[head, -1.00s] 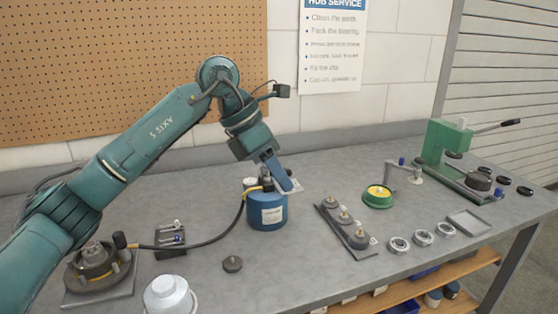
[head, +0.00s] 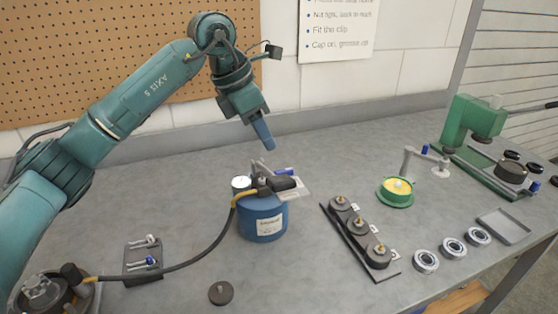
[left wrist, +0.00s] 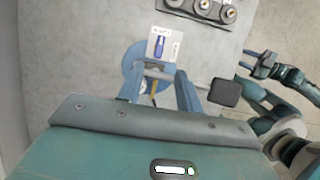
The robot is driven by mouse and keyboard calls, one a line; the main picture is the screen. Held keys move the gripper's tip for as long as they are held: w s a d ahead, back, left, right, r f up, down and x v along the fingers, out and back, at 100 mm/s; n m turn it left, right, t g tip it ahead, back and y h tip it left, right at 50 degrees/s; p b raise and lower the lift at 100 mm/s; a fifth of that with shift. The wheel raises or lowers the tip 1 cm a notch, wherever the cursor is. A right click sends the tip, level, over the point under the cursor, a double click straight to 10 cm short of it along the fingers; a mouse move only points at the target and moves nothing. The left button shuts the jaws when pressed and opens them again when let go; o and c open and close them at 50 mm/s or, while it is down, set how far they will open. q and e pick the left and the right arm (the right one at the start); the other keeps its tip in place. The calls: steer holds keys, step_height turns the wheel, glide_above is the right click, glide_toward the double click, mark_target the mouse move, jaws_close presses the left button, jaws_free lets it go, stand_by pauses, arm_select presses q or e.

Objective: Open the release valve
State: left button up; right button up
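A blue canister (head: 263,220) with a pale label stands upright on the bench. A dark fitting (head: 262,186), a blue lever (head: 284,172) and a pale tag (head: 297,190) are on its top; I cannot tell which part is the release valve. My left gripper (head: 267,146) is above and behind the canister's top, pointing down, apart from it. In the left wrist view its two blue fingers (left wrist: 160,82) are spread with nothing gripped, and the canister (left wrist: 133,62) is beyond them. My right gripper (left wrist: 247,63) shows at the right there, its fingers apart.
A black hose (head: 190,265) runs from the canister to a hub (head: 42,294) at the left. A plate with small levers (head: 143,262), a loose dark disc (head: 221,292), a rack of hubs (head: 360,232), several bearing rings and a green press (head: 475,130) stand around.

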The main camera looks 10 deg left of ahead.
mark_target(283, 170)
arm_select(q)
steer(key=x, duration=0.9)
steer(key=shift+p, duration=0.3)
steer(key=shift+c, duration=0.4)
jaws_close()
